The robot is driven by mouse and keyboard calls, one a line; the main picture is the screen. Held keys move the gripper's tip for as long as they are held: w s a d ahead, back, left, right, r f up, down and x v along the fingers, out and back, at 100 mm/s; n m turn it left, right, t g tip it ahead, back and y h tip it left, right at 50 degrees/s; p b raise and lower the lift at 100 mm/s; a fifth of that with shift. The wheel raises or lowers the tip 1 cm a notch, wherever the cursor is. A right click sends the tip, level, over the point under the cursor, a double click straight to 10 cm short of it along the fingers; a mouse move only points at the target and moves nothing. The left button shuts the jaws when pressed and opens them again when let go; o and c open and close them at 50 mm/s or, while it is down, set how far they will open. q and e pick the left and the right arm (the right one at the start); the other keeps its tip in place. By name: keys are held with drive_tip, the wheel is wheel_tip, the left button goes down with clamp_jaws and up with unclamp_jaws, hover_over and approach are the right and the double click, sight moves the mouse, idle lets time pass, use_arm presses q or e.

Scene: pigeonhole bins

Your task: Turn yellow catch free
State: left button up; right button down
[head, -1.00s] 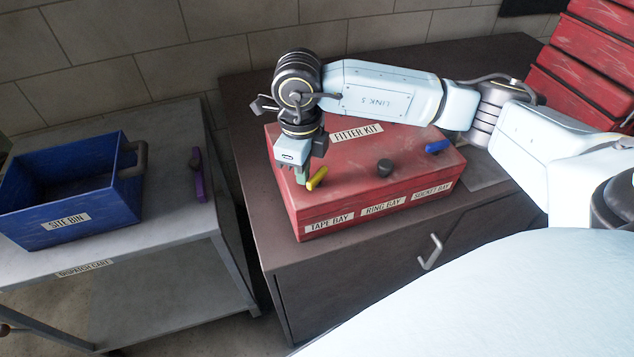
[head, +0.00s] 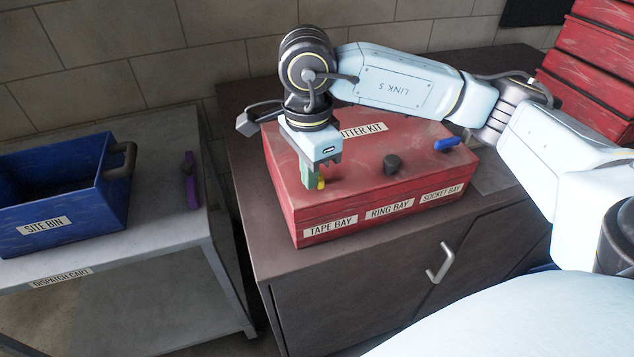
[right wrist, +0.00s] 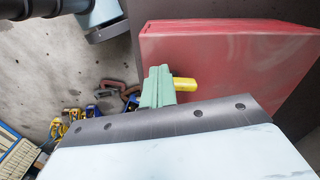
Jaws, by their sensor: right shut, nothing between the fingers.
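The red fitter kit box (head: 350,205) sits on the dark cabinet, with its lid closed. The yellow catch (head: 321,184) is on the lid at the left front, above the tape bay label, and is mostly hidden by my right gripper. My right gripper (head: 313,186) points down at the catch with its green fingers shut and empty. In the right wrist view the yellow catch (right wrist: 186,84) sticks out to the right of the green fingers (right wrist: 157,88); whether they touch I cannot tell. My left gripper is out of view.
A black knob (head: 392,163) and a blue catch (head: 447,144) are also on the lid. The blue site bin (head: 75,215) and a purple-handled thing (head: 191,180) stand on the grey cart at left. Red stacked drawers (head: 585,80) rise at back right.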

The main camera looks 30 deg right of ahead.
drive_tip(key=shift+w+a, duration=0.15)
drive_tip(key=shift+w, duration=0.15)
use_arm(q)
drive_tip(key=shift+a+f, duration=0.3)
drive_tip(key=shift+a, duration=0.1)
use_arm(e)
drive_tip(key=shift+r, duration=0.1)
